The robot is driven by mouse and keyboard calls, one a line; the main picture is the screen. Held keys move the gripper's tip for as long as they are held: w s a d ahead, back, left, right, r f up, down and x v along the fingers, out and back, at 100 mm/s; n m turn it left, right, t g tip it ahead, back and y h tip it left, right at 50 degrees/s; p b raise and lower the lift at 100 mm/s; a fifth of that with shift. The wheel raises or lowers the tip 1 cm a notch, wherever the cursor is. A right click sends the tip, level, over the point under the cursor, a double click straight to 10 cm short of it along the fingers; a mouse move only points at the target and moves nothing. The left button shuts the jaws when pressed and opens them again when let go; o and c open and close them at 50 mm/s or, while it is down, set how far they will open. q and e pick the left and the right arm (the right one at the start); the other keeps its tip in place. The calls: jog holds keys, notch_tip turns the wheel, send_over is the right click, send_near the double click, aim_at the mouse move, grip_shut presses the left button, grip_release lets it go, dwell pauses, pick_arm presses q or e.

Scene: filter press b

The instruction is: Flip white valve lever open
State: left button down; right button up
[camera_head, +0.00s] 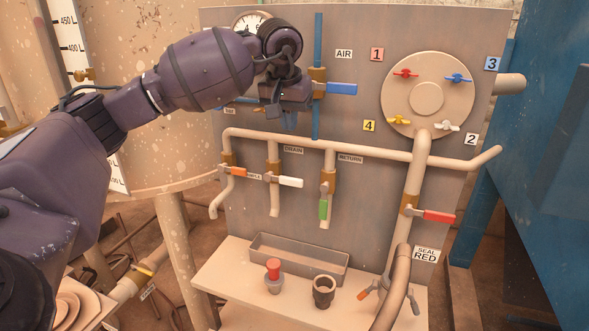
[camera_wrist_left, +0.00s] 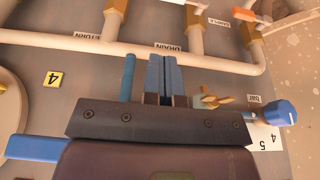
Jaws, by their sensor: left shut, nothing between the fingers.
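The white valve lever (camera_head: 290,182) sits on the drain pipe in the head view. It points sideways to the right, across its upright pipe. The drain pipe (camera_wrist_left: 195,35) also shows in the left wrist view, where its valve is mostly cut off at the top edge. My left gripper (camera_head: 281,120) is in front of the panel, above the drain pipe and apart from the white lever. In the left wrist view its fingers (camera_wrist_left: 161,75) are together with nothing between them. My right gripper is not in view.
An orange lever (camera_head: 234,171) is left of the white one, and a green lever (camera_head: 323,209) hangs to its right. A horizontal pipe (camera_head: 300,140) runs above them. A blue lever (camera_head: 341,89) is near my gripper. A grey trough (camera_head: 300,262) stands below on the ledge.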

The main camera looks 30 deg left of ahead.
aim_at(294, 180)
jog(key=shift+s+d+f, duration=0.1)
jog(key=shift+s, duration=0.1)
pick_arm(q)
jog(key=x, duration=0.4)
jog(key=p+x, duration=0.1)
jog(key=x, duration=0.3)
jog(key=p+x, duration=0.1)
jog(key=x, duration=0.3)
jog(key=shift+s+d+f, duration=0.1)
jog(key=shift+s+f, duration=0.15)
jog(key=shift+f, duration=0.85)
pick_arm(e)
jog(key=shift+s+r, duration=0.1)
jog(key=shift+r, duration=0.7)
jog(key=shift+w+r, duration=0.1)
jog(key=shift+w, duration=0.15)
pick_arm(q)
jog(key=shift+f, duration=0.1)
